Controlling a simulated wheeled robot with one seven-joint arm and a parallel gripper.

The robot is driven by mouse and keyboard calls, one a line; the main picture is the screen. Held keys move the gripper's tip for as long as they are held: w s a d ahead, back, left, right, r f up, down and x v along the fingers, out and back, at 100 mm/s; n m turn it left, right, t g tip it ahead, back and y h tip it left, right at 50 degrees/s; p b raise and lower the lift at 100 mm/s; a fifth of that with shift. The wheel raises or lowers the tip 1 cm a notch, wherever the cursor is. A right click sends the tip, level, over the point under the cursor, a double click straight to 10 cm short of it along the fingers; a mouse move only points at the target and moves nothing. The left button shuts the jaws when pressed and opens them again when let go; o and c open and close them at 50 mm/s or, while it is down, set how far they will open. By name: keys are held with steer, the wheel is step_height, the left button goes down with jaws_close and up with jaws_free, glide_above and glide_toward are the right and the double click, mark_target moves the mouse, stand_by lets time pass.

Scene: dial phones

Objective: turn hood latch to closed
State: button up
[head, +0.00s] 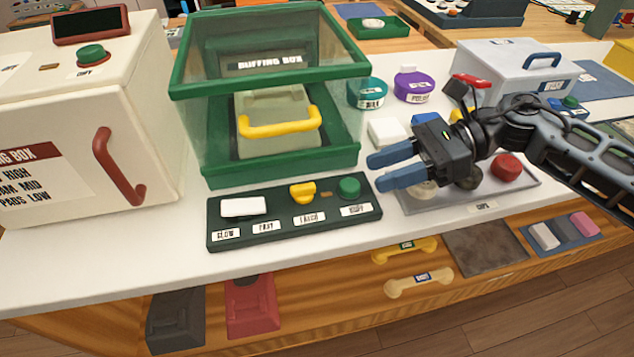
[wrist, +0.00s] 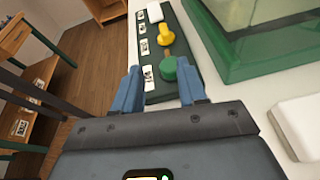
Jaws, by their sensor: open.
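The hood latch appears to be the yellow knob (head: 302,193) on the dark green control panel (head: 270,243), above a label that seems to read LATCH. It also shows in the wrist view (wrist: 165,36), beyond the green button (wrist: 168,68). The clear buffing box (head: 200,130) with its green frame stands behind the panel, and its hood looks down. My gripper (head: 371,172) is open and empty, with blue fingers pointing left near the panel's right end. In the wrist view my gripper (wrist: 158,72) has the green button near its fingertips, with the latch farther off.
A white rocker switch (head: 243,206) sits at the panel's left end. A white cabinet with a red handle (head: 120,166) stands at left. A grey tray with cups (head: 505,167) lies under my arm. Bare white counter runs in front of the panel.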

steer(key=n, duration=0.2)
glide_toward(310, 185)
steer(key=shift+w+a+g+h, duration=0.15)
steer(key=shift+a+g+h, duration=0.2)
steer(key=shift+a, duration=0.35)
steer(key=shift+p+x, duration=0.4)
steer(key=shift+x, duration=3.45)
steer(key=shift+d, duration=0.1)
steer(key=c, duration=0.7)
steer(key=shift+c, duration=0.2)
